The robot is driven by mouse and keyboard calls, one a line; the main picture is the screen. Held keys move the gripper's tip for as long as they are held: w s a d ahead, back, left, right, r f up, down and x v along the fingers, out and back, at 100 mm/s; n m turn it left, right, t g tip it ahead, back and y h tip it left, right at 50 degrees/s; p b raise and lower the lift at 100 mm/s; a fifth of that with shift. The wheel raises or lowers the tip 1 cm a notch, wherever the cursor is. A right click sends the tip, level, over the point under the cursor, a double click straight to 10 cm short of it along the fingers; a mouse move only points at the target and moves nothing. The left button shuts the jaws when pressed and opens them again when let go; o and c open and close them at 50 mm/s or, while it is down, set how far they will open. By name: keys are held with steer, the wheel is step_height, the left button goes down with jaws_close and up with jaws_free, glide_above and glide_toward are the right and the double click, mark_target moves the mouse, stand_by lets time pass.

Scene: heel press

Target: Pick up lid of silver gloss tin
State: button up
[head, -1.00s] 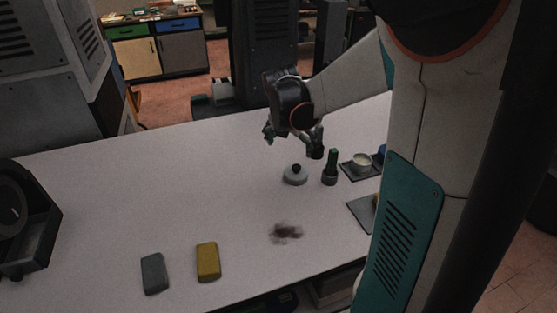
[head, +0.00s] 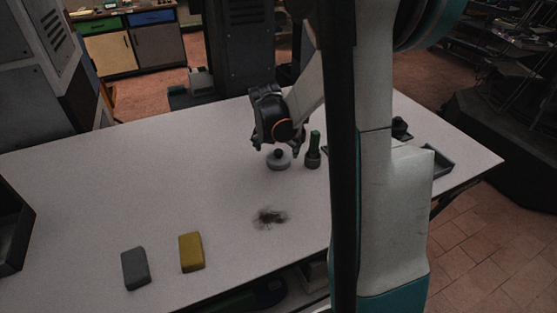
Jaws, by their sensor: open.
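A low, round grey-silver thing with a dark knob (head: 278,163) stands on the white table. I take it for the silver gloss tin's lid; I cannot tell whether a tin is under it. My gripper (head: 277,146) is open and empty just above it, fingers pointing down, one to each side of the knob. I cannot tell whether they touch the lid. My arm hides the part of the table to the right.
A dark, green-topped bottle or brush (head: 314,150) stands close to the lid's right. A dark smudge (head: 270,217) is on the table in front. A yellow block (head: 191,252) and a grey block (head: 136,268) lie front left. The table's left middle is clear.

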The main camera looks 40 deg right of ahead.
mark_target(278, 151)
steer(key=x, duration=0.3)
steer(key=shift+f+b, duration=0.15)
steer(key=shift+b, duration=0.25)
steer(key=c, duration=0.8)
steer(key=shift+c, duration=0.2)
